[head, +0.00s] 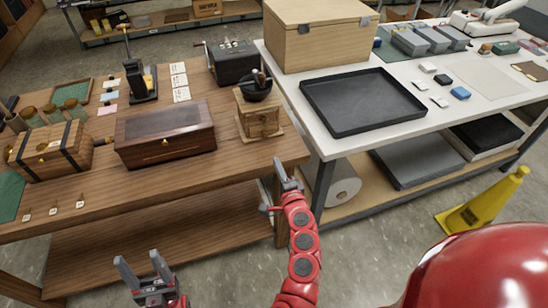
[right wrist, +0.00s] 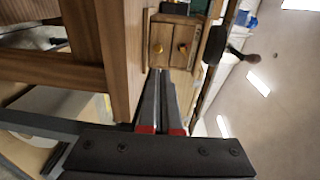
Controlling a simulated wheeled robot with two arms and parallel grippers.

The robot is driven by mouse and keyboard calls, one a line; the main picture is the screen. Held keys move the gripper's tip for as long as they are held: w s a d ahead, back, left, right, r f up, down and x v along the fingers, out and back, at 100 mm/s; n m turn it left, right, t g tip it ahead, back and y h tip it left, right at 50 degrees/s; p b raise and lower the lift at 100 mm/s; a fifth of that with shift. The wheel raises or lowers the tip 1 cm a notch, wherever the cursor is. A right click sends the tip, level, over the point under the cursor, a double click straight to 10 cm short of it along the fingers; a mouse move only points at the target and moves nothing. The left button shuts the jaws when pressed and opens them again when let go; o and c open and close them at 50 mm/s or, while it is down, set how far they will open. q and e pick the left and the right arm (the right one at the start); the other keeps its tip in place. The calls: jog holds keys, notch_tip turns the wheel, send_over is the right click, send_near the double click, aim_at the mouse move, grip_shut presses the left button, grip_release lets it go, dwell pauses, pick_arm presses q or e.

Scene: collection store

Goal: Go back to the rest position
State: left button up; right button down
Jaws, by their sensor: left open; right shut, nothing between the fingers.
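My left gripper (head: 145,272) is open and empty at the bottom left of the head view, low in front of the wooden table. My right gripper (head: 282,172) is shut and empty, close to the right front corner of the wooden table. In the right wrist view its two fingers (right wrist: 161,103) lie together, pointing toward a small wooden coffee grinder (right wrist: 172,40). The grinder also shows in the head view, standing on the table (head: 258,112) with a dark bowl on top. I cannot tell whether the fingers touch the table.
The wooden table (head: 230,165) holds a dark lidded box (head: 165,135) and a banded chest (head: 50,150). A white table (head: 300,98) on the right holds a black tray (head: 362,102) and a large wooden box (head: 318,38). A yellow floor sign (head: 482,205) stands at the right. Floor is clear in front.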

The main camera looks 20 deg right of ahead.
jog(key=shift+s, duration=0.95)
